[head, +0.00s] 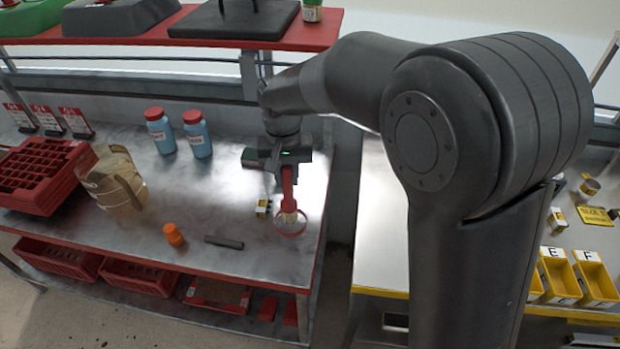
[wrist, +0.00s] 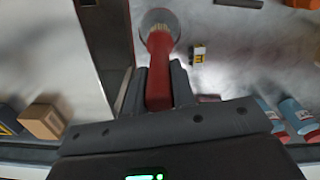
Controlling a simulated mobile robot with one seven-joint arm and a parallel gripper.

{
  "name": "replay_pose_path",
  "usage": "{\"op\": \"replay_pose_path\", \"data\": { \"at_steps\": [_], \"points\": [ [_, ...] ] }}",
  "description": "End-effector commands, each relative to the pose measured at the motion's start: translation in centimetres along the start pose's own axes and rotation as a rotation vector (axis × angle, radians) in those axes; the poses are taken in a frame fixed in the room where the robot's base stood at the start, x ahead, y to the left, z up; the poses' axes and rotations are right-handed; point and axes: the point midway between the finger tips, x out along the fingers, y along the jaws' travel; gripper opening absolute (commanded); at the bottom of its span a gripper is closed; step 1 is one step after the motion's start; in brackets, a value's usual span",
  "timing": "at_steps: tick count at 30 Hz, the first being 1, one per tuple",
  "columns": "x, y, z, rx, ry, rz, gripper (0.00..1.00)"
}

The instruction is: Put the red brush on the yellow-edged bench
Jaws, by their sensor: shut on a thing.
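The red brush (head: 288,182) is upright in my gripper (head: 287,166), bristles down. My gripper is shut on its handle, above the right end of the red-edged bench (head: 235,258). In the wrist view, the brush (wrist: 159,70) stands out between the fingers of my gripper (wrist: 159,85). Its pale bristles are over or in a round, red-rimmed dish (head: 291,231), which also shows in the wrist view (wrist: 146,20); I cannot tell whether they touch it. The yellow-edged bench (head: 376,215) stands to the right, across a narrow gap, partly hidden by my arm.
A small yellow-labelled block (head: 263,206), a dark bar (head: 224,242) and an orange bottle (head: 173,234) are near the dish. Two blue bottles (head: 160,131) stand farther left. Yellow bins (head: 594,282) sit on the right bench; its near left part looks clear.

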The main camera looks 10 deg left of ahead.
Motion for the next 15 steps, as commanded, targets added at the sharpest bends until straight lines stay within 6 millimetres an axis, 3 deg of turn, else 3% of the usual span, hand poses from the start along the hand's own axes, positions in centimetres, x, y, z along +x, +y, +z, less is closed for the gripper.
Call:
{"op": "replay_pose_path", "data": {
  "at_steps": [8, 11, 15],
  "points": [
    [-1.2, 0.9, 0.0, 0.012, 0.001, 0.002, 0.00],
    [-1.6, 3.3, -0.1, 0.045, 0.003, 0.005, 0.00],
    [-2.8, 9.3, 0.3, 0.129, 0.007, 0.013, 0.00]
  ]
}}
